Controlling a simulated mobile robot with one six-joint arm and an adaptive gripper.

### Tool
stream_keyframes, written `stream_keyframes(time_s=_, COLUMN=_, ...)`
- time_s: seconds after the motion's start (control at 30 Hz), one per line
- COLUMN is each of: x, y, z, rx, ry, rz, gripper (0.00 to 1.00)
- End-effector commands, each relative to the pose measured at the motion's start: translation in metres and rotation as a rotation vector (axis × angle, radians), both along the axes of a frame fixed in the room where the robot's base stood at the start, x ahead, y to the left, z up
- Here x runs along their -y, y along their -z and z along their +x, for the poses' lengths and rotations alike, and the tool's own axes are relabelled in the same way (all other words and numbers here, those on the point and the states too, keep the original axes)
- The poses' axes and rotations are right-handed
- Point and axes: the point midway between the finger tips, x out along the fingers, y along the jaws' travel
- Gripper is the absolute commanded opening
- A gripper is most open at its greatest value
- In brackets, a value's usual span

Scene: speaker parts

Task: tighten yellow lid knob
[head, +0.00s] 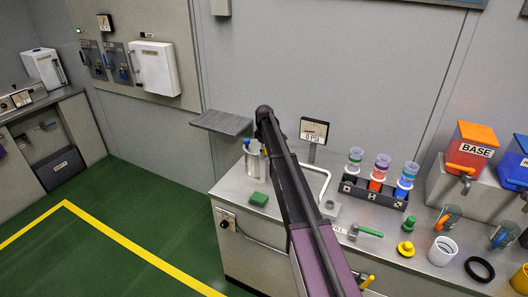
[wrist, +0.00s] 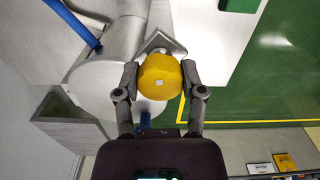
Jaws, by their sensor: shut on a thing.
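In the head view my arm reaches to the steel vessel (head: 252,162) at the counter's back left. My arm hides the knob and most of the gripper there. I cannot tell how tight the knob is.
A green block (head: 258,199) lies on the counter in front of the vessel. A gauge (head: 313,131) stands behind my arm. To the right are a rack of coloured cups (head: 372,192), a green-handled part (head: 368,233), a yellow part (head: 406,248) and an orange BASE container (head: 470,148).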

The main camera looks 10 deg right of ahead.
Motion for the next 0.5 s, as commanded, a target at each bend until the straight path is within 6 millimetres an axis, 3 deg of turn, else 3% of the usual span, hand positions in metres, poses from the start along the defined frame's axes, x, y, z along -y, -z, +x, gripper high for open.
stream_keyframes(time_s=0.5, x=-0.0017, y=0.0002, z=-0.0005, rx=-0.001, ry=0.085, rz=0.001, gripper=0.04)
